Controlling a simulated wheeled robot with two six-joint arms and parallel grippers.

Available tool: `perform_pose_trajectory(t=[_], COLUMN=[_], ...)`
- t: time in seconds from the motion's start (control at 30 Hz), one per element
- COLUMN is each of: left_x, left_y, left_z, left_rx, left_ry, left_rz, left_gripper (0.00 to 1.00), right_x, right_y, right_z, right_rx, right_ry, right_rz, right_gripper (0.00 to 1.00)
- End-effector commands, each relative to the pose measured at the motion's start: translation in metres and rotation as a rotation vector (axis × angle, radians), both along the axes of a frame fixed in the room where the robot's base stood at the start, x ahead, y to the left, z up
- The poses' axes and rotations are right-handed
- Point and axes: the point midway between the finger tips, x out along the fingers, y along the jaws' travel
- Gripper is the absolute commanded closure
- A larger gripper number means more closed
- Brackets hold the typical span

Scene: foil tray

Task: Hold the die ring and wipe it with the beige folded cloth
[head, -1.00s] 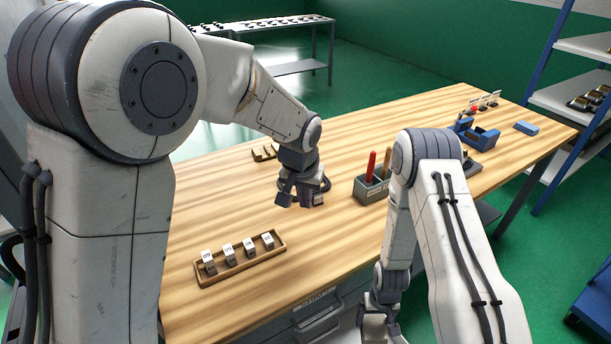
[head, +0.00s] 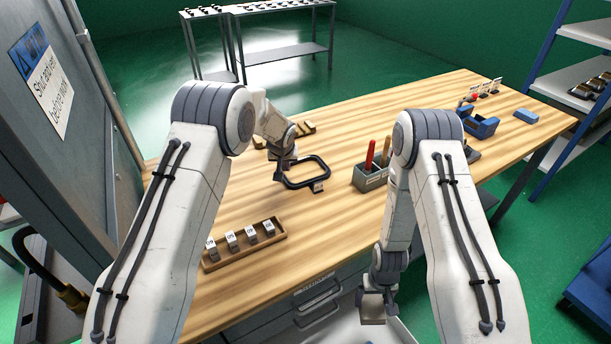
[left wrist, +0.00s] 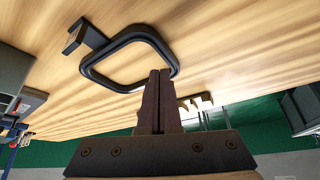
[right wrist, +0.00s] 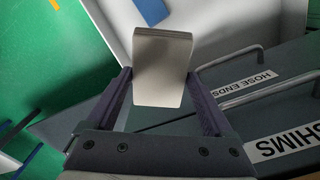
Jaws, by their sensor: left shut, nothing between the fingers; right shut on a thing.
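The die ring, a dark rounded-square loop (head: 305,185) with a small tag block, lies on the wooden table in the head view. It also shows in the left wrist view (left wrist: 98,80). My left gripper (head: 279,177) is shut and empty beside the ring's left side. In the left wrist view its closed fingertips (left wrist: 160,72) appear by the ring's rim; whether they touch it I cannot tell. My right gripper (right wrist: 158,72) is shut on the beige folded cloth (right wrist: 162,60), low before the table's front edge. The cloth shows small in the head view (head: 373,314).
A wooden tray of labelled blocks (head: 230,259) sits front left. A grey holder with red and orange handles (head: 368,180) stands right of the ring. Labelled drawers (right wrist: 250,100) lie close below the right gripper. Blue blocks (head: 485,127) are far right.

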Motion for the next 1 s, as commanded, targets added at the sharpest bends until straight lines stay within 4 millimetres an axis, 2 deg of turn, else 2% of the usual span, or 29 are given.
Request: perform_pose_trajectory(t=[0.03,0.1,0.27,1.0], left_x=[0.000,0.000,-0.001,-0.001], left_y=[0.000,0.000,0.000,0.000], left_z=[-0.010,-0.018,-0.028,-0.027], left_rx=[0.000,0.001,0.000,0.000], left_ry=[0.001,0.001,0.001,0.001], left_rz=[-0.001,-0.002,0.000,-0.001], left_gripper=[1.00,1.00,1.00,1.00], right_x=[0.000,0.000,0.000,0.000], right_y=[0.000,0.000,0.000,0.000], right_z=[-0.007,-0.012,-0.017,-0.016], right_rx=[0.000,0.000,0.000,0.000], right_ry=[0.000,0.000,0.000,0.000], right_rz=[0.000,0.000,0.000,0.000], right_gripper=[0.58,0.58,0.58,0.58])
